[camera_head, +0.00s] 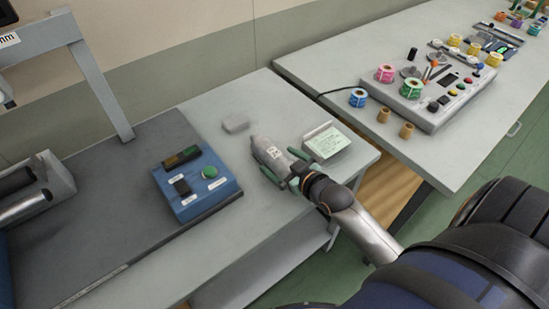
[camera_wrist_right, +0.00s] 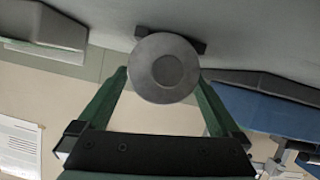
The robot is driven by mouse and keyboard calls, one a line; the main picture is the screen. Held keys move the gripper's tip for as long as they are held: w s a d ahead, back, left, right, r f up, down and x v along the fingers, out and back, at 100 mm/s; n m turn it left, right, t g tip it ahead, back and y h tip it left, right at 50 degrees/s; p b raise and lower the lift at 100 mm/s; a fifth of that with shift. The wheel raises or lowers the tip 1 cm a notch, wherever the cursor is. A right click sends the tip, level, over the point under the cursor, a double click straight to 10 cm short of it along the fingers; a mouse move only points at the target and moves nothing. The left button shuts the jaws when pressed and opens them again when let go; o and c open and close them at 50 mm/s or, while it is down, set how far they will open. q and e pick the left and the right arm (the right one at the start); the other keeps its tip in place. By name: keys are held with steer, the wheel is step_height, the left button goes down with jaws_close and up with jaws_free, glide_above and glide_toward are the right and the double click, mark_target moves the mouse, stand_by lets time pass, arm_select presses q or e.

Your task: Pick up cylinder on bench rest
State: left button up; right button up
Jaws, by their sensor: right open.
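The cylinder (camera_head: 268,153) is grey with a pale label and lies on the light grey bench top. In the right wrist view its round end face (camera_wrist_right: 164,68) points toward the camera. My right gripper (camera_head: 277,160) is open at the near end of the cylinder, with one green finger on each side. My left gripper is not in view.
A notepad (camera_head: 327,141) lies close to the right of the gripper. A small grey block (camera_head: 236,123) lies beyond the cylinder. A blue control box (camera_head: 196,185) stands to the left on a dark plate. A second table (camera_head: 330,72) holds a grey device and spools.

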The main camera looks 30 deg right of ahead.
steer(key=shift+x, duration=1.2)
jaws_close()
steer(key=shift+r, duration=0.15)
